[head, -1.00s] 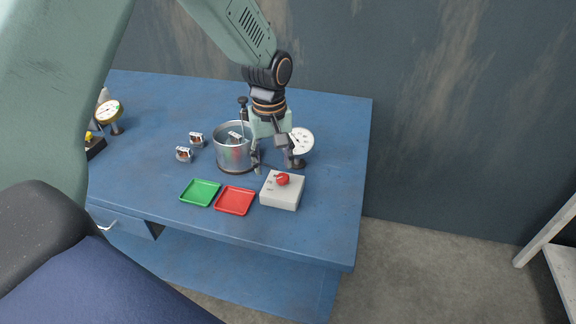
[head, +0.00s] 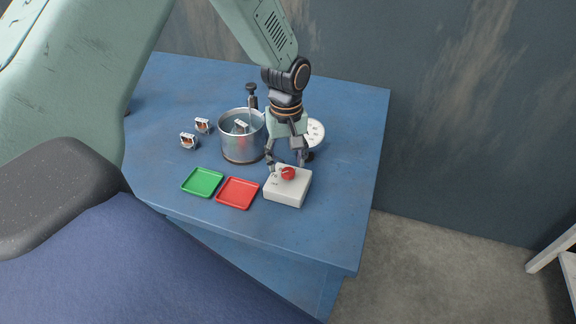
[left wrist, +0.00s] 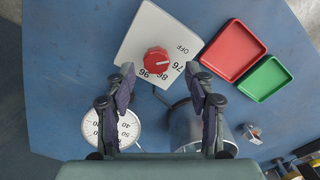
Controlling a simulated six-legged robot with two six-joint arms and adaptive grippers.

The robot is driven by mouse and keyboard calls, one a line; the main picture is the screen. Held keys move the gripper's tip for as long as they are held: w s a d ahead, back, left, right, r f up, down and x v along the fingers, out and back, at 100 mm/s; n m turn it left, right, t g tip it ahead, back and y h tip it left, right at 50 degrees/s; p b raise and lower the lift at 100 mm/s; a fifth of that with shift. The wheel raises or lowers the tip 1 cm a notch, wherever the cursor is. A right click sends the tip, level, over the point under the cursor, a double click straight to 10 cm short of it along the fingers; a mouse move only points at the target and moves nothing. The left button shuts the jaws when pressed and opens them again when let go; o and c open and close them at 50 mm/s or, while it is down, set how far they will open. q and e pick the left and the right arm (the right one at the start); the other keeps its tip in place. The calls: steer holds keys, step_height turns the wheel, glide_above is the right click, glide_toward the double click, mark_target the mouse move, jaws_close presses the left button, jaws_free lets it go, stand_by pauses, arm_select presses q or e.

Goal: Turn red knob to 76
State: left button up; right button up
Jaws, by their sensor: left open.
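The red knob (head: 288,173) sits on top of a pale grey box (head: 287,194) at the table's front right. In the left wrist view the knob (left wrist: 157,60) shows on the box (left wrist: 146,32), with OFF, 76, 86 and 96 printed around it. A pale mark on the knob points roughly toward the 76 side; its exact setting is hard to tell. My left gripper (head: 286,163) is open just above the box; in the left wrist view its fingertips (left wrist: 159,70) are apart on either side of the knob. Contact cannot be told. My right gripper is not in view.
A metal pot (head: 242,148) stands left of the gripper, and a round dial gauge (head: 317,133) stands behind the box. Green (head: 203,181) and red (head: 238,193) trays lie to the left. The blue table's (head: 345,180) right side is clear.

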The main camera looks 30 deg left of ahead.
mark_target(288, 174)
arm_select(q)
steer(key=shift+f, duration=1.1)
steer(key=shift+w+d+f, duration=0.15)
steer(key=shift+d+f, duration=0.1)
steer(key=shift+d, duration=0.1)
steer(key=shift+a, duration=0.25)
steer(key=shift+c, duration=0.9)
steer(key=shift+d, duration=0.15)
steer(key=c, duration=0.5)
steer(key=shift+c, duration=1.3)
jaws_close()
